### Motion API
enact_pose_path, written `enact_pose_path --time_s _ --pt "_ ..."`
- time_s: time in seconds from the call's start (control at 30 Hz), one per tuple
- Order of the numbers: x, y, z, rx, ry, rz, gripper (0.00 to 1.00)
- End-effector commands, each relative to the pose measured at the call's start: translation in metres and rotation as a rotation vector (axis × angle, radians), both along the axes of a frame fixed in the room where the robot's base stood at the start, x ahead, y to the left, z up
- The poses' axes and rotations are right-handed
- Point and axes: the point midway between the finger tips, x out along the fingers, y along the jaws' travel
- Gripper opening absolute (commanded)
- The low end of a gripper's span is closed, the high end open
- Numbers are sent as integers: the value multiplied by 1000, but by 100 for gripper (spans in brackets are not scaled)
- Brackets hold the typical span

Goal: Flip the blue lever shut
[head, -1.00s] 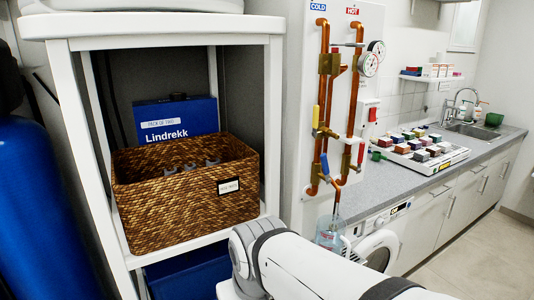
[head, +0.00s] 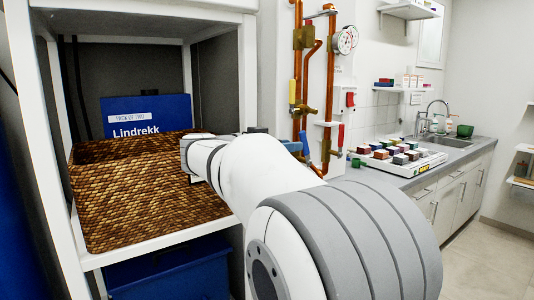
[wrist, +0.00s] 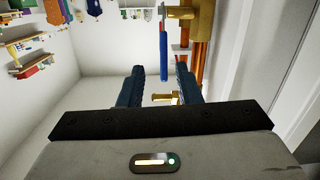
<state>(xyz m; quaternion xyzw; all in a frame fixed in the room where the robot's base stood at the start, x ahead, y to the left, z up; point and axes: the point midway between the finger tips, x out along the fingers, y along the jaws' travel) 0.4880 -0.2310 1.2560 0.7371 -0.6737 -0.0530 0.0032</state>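The blue lever (head: 305,143) is a slim handle on the copper pipework in the head view. It hangs near vertical, just right of my gripper. In the wrist view the blue lever (wrist: 163,55) lines up between the fingertips, with a brass fitting at its upper end. My gripper (wrist: 160,72) has two dark blue fingers, apart with nothing held. I cannot tell whether the lever is inside the gap or beyond it. In the head view my gripper is mostly hidden behind my arm.
A yellow lever (head: 292,91) and a red lever (head: 340,134) sit on the same pipework. A wicker basket (head: 110,205) stands on a white shelf unit at left. A worktop with a tray of coloured blocks (head: 408,160) lies to the right.

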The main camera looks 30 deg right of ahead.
Motion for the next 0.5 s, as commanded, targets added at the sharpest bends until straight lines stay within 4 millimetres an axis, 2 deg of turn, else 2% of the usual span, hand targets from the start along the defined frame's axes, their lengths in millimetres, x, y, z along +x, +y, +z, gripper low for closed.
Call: enact_pose_path --time_s 0.17,0.5 --pt "7 -9 12 -68 -82 -18 31" --pt "10 -60 14 -68 -81 -18 31"
